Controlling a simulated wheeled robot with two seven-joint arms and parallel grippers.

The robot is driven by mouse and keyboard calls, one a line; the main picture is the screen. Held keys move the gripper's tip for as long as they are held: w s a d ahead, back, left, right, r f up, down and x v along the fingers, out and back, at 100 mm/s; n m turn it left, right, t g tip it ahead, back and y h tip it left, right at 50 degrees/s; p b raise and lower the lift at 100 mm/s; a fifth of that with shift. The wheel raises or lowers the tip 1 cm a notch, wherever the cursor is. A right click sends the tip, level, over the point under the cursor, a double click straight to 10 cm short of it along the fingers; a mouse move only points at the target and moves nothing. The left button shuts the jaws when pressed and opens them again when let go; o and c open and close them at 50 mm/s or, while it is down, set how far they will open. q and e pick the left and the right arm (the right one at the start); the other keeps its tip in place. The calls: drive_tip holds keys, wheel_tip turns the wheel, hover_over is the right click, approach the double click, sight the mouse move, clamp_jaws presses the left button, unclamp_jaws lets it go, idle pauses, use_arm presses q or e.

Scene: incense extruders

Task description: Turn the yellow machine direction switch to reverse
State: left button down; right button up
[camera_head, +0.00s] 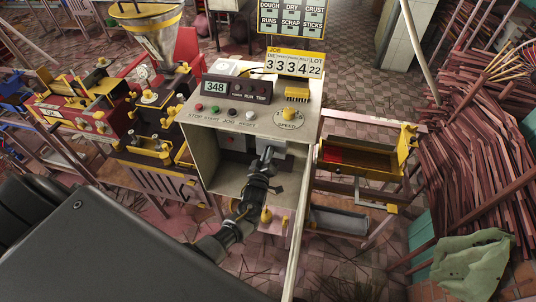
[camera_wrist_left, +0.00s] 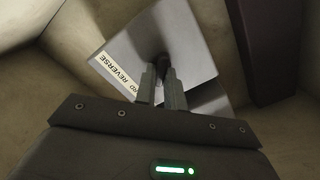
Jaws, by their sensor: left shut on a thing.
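The machine's cream cabinet (camera_head: 199,155) stands in the middle of the head view, with an open front below its control panel. Inside it, the wrist view shows a grey switch box (camera_wrist_left: 190,38) with a white label (camera_wrist_left: 112,73) on which "REVERSE" can be read; the word before it is partly hidden. A dark switch knob (camera_wrist_left: 162,62) stands out from the box. My left gripper (camera_wrist_left: 163,78) is shut on this knob, and its fingers hide part of it. In the head view my left gripper (camera_head: 267,153) reaches into the cabinet opening. My right gripper is not in view.
The control panel (camera_head: 229,113) above the opening carries coloured buttons, a yellow speed knob (camera_head: 289,115) and a display reading 348. Cabinet walls surround my left gripper closely. A red and yellow machine (camera_head: 88,110) stands left; bundled sticks (camera_head: 470,150) lie right.

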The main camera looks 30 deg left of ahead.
use_arm(q)
drive_tip(key=shift+m, duration=0.3)
drive_tip(key=shift+d+m+p, duration=0.15)
drive_tip(key=shift+d+m, duration=0.05)
drive_tip(key=shift+m, duration=4)
drive_tip(key=shift+d+m+p, duration=0.15)
drive_tip(key=shift+m, duration=4.05)
drive_tip(key=shift+f, duration=0.1)
drive_tip(key=c, duration=1.5)
unclamp_jaws()
drive_tip(key=shift+w, duration=0.1)
